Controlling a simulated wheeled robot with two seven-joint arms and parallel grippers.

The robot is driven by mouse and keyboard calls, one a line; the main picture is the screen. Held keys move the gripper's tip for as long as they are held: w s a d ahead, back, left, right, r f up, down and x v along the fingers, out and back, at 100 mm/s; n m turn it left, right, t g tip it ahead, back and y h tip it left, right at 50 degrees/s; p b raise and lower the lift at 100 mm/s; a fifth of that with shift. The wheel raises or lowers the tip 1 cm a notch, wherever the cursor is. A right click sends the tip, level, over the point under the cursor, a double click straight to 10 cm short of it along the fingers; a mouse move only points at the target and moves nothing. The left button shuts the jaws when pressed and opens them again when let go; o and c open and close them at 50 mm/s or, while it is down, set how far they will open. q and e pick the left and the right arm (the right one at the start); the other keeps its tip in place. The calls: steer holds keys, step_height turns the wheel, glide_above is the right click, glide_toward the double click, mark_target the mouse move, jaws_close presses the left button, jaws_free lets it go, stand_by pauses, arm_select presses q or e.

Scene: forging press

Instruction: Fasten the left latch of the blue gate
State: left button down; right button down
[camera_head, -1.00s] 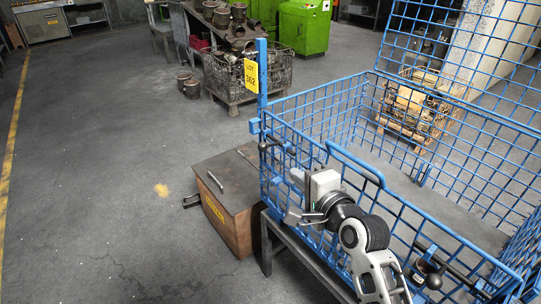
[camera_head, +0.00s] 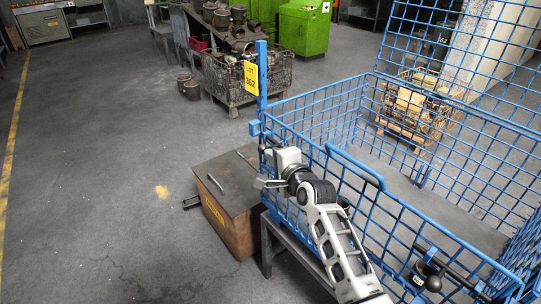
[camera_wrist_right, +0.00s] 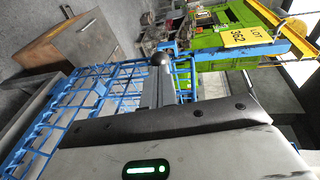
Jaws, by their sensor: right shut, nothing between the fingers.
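The blue gate (camera_head: 365,222) is the near mesh side of a blue wire cage. The left latch has a dark ball knob (camera_head: 263,148) at the gate's left end, by the corner post; the arm hides much of its bar. My right gripper (camera_head: 263,184) is shut and empty, just outside the gate and below the knob in the head view. In the right wrist view, a dark ball knob (camera_wrist_right: 166,58) shows at the ends of the grey fingers (camera_wrist_right: 158,88); I cannot tell whether they touch. My left gripper is out of view.
The right latch (camera_head: 432,272) with a black knob is at the gate's right. A blue post (camera_head: 262,75) carries a yellow lot tag (camera_head: 251,76). A brown box (camera_head: 238,225) with a metal rod on top stands left of the cage. The floor to the left is clear.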

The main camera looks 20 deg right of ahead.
mark_target(260, 147)
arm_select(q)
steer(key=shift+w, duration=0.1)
arm_select(e)
steer(key=shift+w+a+f, duration=0.1)
steer(key=shift+w, duration=0.4)
steer(key=w, duration=0.1)
steer(key=w+a+b, duration=0.1)
steer(key=w, duration=0.2)
steer(key=shift+a+b, duration=0.25)
steer(key=shift+b, duration=0.1)
steer(key=shift+r, duration=0.2)
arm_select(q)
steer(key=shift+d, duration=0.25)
arm_select(e)
steer(key=shift+r, duration=0.1)
